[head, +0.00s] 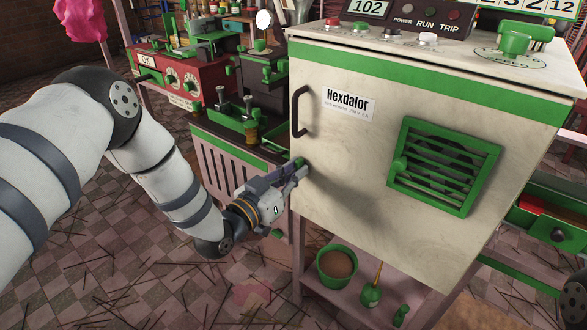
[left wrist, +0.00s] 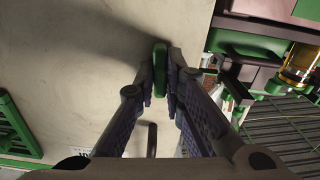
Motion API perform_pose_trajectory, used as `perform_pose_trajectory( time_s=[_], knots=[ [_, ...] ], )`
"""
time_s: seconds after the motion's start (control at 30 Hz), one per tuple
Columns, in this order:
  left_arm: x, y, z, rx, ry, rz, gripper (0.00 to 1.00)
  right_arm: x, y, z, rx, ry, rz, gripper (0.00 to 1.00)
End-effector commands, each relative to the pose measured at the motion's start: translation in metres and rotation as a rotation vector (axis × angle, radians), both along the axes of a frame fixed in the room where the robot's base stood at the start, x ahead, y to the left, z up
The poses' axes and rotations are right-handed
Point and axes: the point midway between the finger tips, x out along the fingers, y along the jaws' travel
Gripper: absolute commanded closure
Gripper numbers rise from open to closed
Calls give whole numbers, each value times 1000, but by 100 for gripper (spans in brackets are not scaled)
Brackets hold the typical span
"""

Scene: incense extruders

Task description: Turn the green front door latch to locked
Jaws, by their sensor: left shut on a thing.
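The white cabinet door (head: 385,140) bears a "Hexdalor" label and has a green latch (head: 299,162) at its left edge, below the dark door handle (head: 298,112). My left gripper (head: 301,171) is at the latch, and its fingers cover most of it in the head view. In the left wrist view the green latch (left wrist: 160,62) stands between the two fingertips of my left gripper (left wrist: 161,78), which is shut on it. The latch looks lengthwise between the fingers there.
A green louvred vent (head: 445,166) with a knob sticks out of the door to the right. A dark bench with green trays (head: 240,124) stands close on the left. A green pot (head: 337,266) and a small green bottle (head: 371,294) stand on the shelf below.

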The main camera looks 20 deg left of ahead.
Motion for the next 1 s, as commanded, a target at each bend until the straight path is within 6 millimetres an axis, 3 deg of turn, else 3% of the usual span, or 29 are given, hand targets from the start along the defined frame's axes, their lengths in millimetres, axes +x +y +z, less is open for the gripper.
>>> perform_pose_trajectory(
  time_s=[0.5, 1.0],
  knots=[
    [0, -1, 2, 350, -129, -2, 100, 14, 0, 16, 0, -46, -1, 60],
    [0, -1, 0, 447, -161, 0, 100, 17, 0, 20, 0, -56, -3, 60]
  ],
)
